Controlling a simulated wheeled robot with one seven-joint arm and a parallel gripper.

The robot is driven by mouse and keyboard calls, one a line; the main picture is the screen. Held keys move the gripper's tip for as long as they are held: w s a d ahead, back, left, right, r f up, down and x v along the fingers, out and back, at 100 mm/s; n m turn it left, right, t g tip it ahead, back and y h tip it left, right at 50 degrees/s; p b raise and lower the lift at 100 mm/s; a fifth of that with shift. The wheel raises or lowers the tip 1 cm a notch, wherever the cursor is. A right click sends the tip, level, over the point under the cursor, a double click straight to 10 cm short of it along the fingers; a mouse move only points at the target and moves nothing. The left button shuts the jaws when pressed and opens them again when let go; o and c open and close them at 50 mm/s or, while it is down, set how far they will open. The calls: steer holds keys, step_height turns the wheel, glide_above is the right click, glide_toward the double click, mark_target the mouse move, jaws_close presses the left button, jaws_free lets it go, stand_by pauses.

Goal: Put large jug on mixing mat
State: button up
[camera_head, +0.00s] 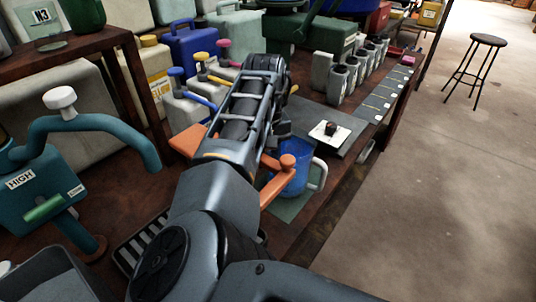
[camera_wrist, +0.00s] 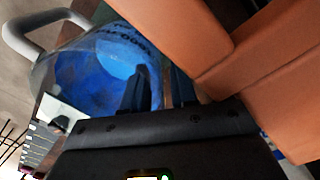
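The large jug (camera_head: 290,181), clear with blue contents and a pale handle, stands at the bench's front edge behind an orange arm. A grey-green mat (camera_head: 287,211) shows under it, and a dark grey mat (camera_head: 352,146) lies just behind. I cannot tell which is the mixing mat. In the wrist view the jug (camera_wrist: 75,70) fills the upper left, close to my gripper (camera_wrist: 156,72). The two dark fingers are apart, with the jug's side edge showing between them. Whether they grip its wall is unclear. In the head view my arm hides the fingers.
The orange arm with a knob (camera_head: 288,161) crosses close to the jug; orange blocks (camera_wrist: 270,70) crowd my gripper's right. A white plate with a black piece (camera_head: 329,132) lies on the dark mat. A teal tapped vat (camera_head: 40,190) is left.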

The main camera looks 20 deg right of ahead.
steer(key=shift+o, duration=0.4)
steer(key=shift+r, duration=0.15)
step_height(320, 180, up, 12)
steer(key=shift+a, duration=0.2)
